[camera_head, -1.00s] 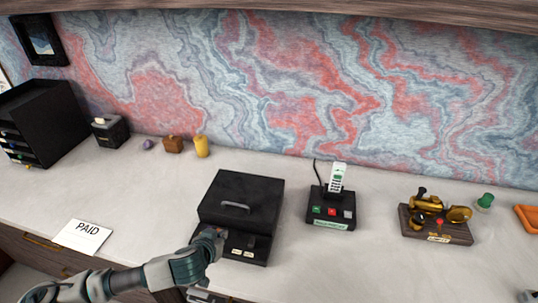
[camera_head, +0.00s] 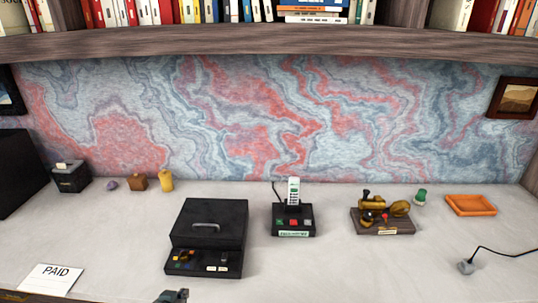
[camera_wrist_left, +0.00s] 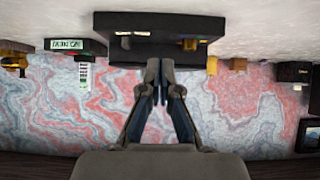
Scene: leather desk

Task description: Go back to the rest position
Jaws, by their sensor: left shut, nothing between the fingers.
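My left gripper (camera_head: 174,296) shows only as a small grey piece at the bottom edge of the head view, in front of the black box and apart from it. In the left wrist view, which is upside down, the left gripper (camera_wrist_left: 160,82) has its fingers together with nothing between them. The black box (camera_head: 208,226) has a grey handle on its lid and a front tray with small coloured items. It also shows in the left wrist view (camera_wrist_left: 155,24) beyond the fingertips. My right gripper is not in view.
A phone base (camera_head: 293,221) and a brass device on a wooden base (camera_head: 383,222) stand right of the box. An orange tray (camera_head: 470,205) and a corded plug (camera_head: 465,267) lie far right. A PAID card (camera_head: 50,279) lies front left. The front right desk is mostly clear.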

